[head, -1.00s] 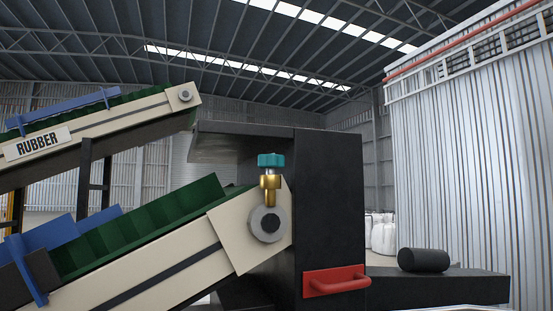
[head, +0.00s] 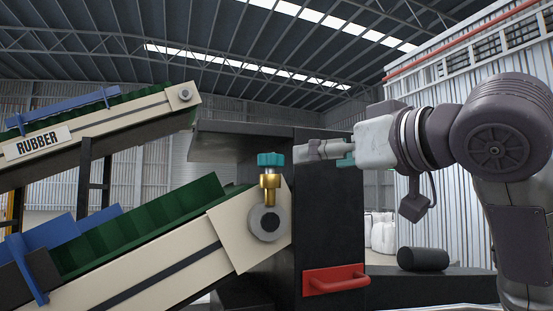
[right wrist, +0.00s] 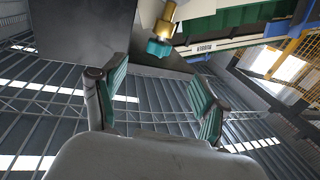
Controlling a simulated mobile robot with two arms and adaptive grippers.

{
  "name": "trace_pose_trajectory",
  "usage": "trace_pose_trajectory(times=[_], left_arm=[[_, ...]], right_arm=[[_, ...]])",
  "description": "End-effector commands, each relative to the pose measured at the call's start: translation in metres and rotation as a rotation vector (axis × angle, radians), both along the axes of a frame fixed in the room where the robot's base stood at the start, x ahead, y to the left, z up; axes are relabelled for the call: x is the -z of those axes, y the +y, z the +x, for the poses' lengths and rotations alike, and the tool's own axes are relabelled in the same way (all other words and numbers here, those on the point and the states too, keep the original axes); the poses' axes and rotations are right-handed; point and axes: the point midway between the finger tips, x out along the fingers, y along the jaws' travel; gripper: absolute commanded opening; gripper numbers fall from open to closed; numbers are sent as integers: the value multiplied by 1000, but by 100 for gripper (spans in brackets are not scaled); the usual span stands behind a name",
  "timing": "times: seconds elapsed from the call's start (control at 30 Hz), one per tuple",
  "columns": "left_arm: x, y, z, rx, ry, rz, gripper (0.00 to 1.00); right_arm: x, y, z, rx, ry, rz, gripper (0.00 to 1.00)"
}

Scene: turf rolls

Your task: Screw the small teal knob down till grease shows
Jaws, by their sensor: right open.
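The small teal knob (head: 271,160) sits on top of a brass grease fitting (head: 270,185) above a round grey bearing hub (head: 268,223) at the upper end of the lower conveyor. No grease is visible at it. My right gripper (head: 300,152) has its fingertips just right of the knob at about its height, apart from it. In the right wrist view the knob (right wrist: 160,47) and brass fitting (right wrist: 166,15) show beyond the two open, teal-padded fingers (right wrist: 158,82), with nothing between them. My left gripper is not in view.
A dark machine housing (head: 325,225) stands behind the right gripper, with a red handle (head: 335,280) low on it. A black roll (head: 423,259) lies on a dark ledge at right. The upper conveyor with a RUBBER sign (head: 38,143) is at left.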

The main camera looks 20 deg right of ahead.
Motion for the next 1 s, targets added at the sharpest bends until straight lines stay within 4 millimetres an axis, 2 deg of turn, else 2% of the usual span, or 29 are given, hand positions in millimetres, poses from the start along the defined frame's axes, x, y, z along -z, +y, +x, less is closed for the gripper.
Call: trace_pose_trajectory(times=[0.07,0.17,0.27,0.7,0.83,1.0], left_arm=[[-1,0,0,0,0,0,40],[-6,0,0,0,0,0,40],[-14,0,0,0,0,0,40],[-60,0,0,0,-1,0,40],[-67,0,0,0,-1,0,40],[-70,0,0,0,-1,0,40]], right_arm=[[-8,-2,-5,1,-10,7,73],[-12,0,-1,0,-12,9,73],[-13,4,13,1,-10,9,73],[-13,27,100,1,-10,9,73],[-12,31,115,1,-12,9,73],[-11,33,124,1,-14,9,73]])
